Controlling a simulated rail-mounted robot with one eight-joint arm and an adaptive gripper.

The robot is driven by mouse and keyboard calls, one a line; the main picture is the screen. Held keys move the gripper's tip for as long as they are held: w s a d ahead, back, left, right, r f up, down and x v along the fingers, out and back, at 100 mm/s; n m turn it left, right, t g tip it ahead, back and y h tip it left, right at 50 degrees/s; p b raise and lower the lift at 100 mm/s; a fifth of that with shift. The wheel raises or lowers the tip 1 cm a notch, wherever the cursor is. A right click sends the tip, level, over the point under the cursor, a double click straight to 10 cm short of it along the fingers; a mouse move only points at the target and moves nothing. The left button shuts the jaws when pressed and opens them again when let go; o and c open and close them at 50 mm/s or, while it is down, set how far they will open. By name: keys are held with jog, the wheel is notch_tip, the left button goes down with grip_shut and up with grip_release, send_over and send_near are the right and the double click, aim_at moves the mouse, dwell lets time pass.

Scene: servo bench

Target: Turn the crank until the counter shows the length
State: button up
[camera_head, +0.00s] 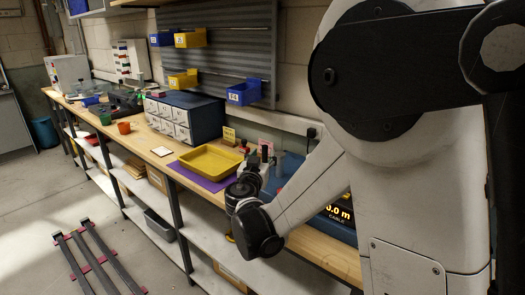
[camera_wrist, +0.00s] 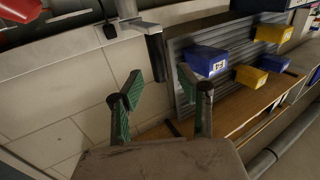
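A counter display (camera_head: 340,214) shows orange digits reading about "0.0 m" above the word "CABLE"; my arm covers its left part. It sits on a blue housing (camera_head: 288,166) on the bench, mostly hidden behind my arm. I cannot make out the crank in either view. My gripper (camera_wrist: 160,78) is open and empty in the wrist view, its green-padded fingers wide apart, facing the wall and the bin rack. In the head view the wrist is above the bench's front edge, left of the display; the fingers are hard to make out there.
A yellow tray (camera_head: 209,162) on a purple mat (camera_head: 200,180) lies left of my wrist. A drawer cabinet (camera_head: 185,117) stands farther left. Wall bins, including a blue one (camera_head: 243,93), hang behind. A red object (camera_wrist: 20,9) shows at the wrist view's upper left corner.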

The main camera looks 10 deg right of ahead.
aim_at(264, 152)
jog(key=shift+x, duration=1.95)
jog(key=shift+c, duration=0.2)
grip_shut()
